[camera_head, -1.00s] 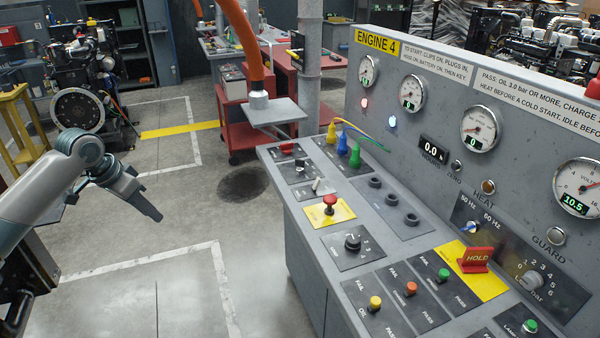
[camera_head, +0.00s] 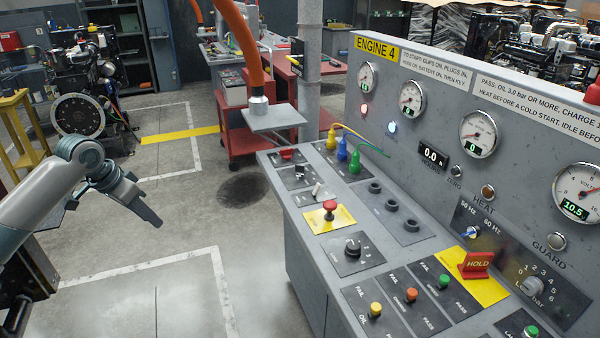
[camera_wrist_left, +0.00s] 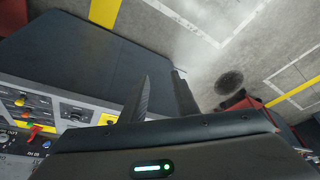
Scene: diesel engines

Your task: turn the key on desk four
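Desk four (camera_head: 300,235) is the grey console at the right, with an "ENGINE 4" label (camera_head: 377,43) on its upright panel. A black rotary knob (camera_head: 353,248) with position marks sits on its sloped top, below a red mushroom button (camera_head: 330,208) on a yellow plate. A small pale lever (camera_head: 317,190) is above that. I cannot tell which control is the key. My left gripper (camera_head: 152,217) hangs over the floor, well left of the desk and apart from it. In the left wrist view its two fingers (camera_wrist_left: 160,88) stand apart with nothing between them. My right gripper is out of view.
A red "HOLD" flag (camera_head: 476,262) stands on the desk's yellow plate, near push buttons. Blue, green and yellow plugs stand at the desk's far end. An orange hose (camera_head: 240,45) hangs beside a grey post (camera_head: 309,70). The floor between gripper and desk is clear.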

